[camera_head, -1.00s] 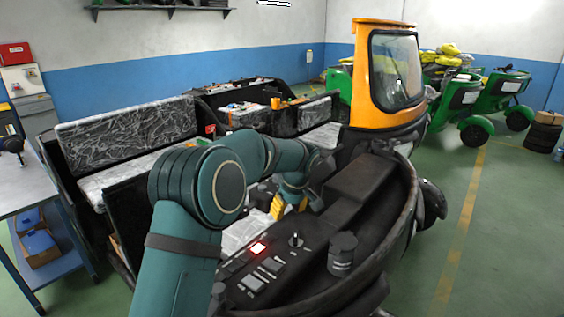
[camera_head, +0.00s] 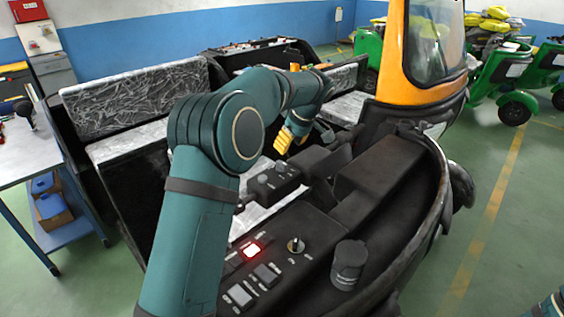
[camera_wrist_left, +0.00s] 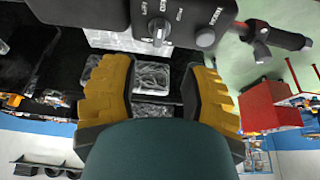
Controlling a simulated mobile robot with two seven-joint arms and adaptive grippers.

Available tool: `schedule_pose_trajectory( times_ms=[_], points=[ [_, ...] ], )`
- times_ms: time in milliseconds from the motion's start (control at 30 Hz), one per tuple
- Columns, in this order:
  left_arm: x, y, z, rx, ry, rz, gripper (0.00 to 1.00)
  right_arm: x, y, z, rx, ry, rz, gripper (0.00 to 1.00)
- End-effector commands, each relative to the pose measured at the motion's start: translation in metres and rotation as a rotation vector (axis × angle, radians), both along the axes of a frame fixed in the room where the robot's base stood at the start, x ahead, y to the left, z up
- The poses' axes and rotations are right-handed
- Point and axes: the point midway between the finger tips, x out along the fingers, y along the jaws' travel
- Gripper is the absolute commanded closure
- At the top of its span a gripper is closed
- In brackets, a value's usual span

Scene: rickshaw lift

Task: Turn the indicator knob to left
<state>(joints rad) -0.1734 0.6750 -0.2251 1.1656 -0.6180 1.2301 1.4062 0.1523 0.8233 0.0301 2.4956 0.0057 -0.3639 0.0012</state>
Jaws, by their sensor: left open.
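The black handlebar control box (camera_head: 268,184) shows in the head view, just in front of my left gripper, with small knobs on top. The labels are too small to read surely. My left gripper (camera_head: 290,137) has yellow fingers; in the left wrist view it (camera_wrist_left: 165,85) is open, with nothing between the fingers. The knob is beyond the fingertips, apart from them. My right gripper is out of view.
The black dashboard (camera_head: 320,215) has a lit red switch (camera_head: 252,250), a key-like switch (camera_head: 296,245) and a black cylinder (camera_head: 349,264). A workbench (camera_head: 25,155) stands at left.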

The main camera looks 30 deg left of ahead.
Motion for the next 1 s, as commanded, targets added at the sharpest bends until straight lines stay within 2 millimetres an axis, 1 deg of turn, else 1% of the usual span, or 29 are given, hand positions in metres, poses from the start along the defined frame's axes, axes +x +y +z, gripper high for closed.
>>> schedule_pose_trajectory(
  times_ms=[33, 100, 300, 500, 633, 933, 967, 1000],
  points=[
    [0.001, 0.004, -0.011, 0.0, 0.003, 0.001, 0.54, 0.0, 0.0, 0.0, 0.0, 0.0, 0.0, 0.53],
    [0.003, 0.01, -0.024, 0.0, 0.004, 0.002, 0.54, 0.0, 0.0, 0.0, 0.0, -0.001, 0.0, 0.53],
    [0.007, 0.023, -0.058, 0.0, 0.003, 0.001, 0.54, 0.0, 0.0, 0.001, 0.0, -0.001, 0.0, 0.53],
    [0.011, 0.031, -0.08, -0.001, 0.002, -0.001, 0.54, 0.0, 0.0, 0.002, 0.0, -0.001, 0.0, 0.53],
    [0.012, 0.034, -0.087, -0.001, -0.001, 0.0, 0.54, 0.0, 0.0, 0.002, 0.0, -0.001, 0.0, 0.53],
    [0.012, 0.034, -0.088, -0.001, -0.001, 0.0, 0.54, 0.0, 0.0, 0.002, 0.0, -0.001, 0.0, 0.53],
    [0.012, 0.034, -0.088, -0.001, -0.001, 0.0, 0.58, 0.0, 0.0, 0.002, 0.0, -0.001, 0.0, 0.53],
    [0.012, 0.034, -0.088, 0.0, -0.001, 0.0, 0.72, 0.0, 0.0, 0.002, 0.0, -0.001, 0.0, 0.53]
  ],
)
